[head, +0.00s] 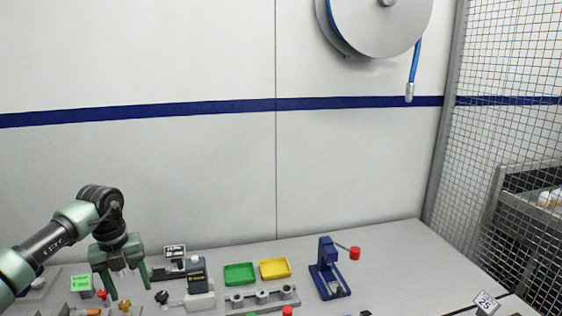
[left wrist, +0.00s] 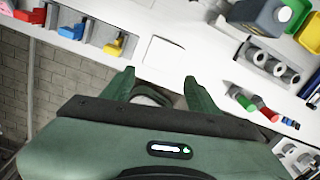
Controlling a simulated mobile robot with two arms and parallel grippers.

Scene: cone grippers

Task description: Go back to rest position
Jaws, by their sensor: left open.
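My left gripper (head: 128,290) is green with its fingers pointing down, above the left part of the workbench (head: 400,245). Its two fingers are spread apart with nothing between them. In the left wrist view the open fingers of my left gripper (left wrist: 157,85) reach over the pale bench edge, and a small white plate or card (left wrist: 164,55) lies on the bench beyond them. My right gripper is in neither view.
A grey block with round holes (head: 262,298) sits in front. A mesh fence (head: 510,130) closes the right side.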

